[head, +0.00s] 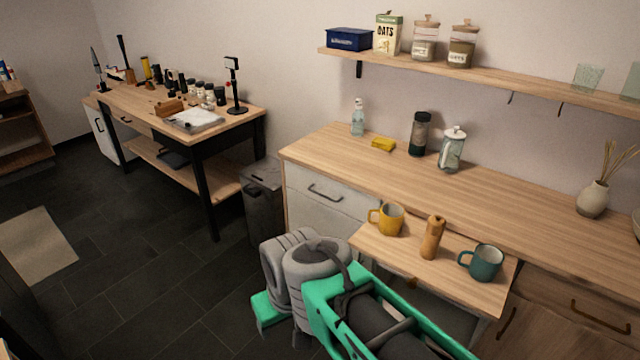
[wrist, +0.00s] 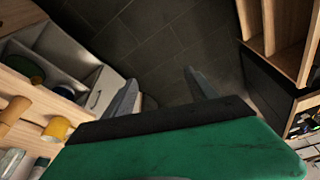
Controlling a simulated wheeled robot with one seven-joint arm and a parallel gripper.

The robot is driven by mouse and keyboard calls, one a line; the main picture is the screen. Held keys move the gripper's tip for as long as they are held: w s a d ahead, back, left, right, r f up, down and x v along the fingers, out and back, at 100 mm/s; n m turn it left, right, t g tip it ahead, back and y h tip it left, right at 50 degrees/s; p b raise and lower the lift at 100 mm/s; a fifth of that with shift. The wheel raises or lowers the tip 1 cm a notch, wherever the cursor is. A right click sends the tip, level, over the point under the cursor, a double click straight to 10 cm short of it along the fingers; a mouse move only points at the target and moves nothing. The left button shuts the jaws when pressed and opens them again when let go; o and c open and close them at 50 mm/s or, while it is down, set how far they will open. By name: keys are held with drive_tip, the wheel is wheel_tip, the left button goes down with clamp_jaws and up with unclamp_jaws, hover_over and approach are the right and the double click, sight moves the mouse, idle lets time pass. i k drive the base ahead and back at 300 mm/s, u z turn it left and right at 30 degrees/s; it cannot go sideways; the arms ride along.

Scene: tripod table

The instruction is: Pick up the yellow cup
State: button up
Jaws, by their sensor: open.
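The yellow cup (head: 391,220) stands upright on a small wooden tabletop (head: 462,287), its handle to the left. A wooden grinder (head: 432,238) stands to its right, and a teal mug (head: 486,262) stands farther right. The fingertips are not clear in the head view.
My green and grey arm is in front of the small tabletop. Behind it, a counter (head: 325,152) holds a spray bottle (head: 358,118), a yellow sponge (head: 383,144), a dark jar (head: 419,134) and a glass press (head: 452,150). A grey bin (head: 262,200) stands left. Open floor lies farther left.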

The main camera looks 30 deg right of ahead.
sight(392, 215)
drive_tip(key=k, duration=1)
drive_tip(key=z, duration=0.8)
drive_tip(key=i, duration=1.7)
drive_tip(key=u, duration=1.85)
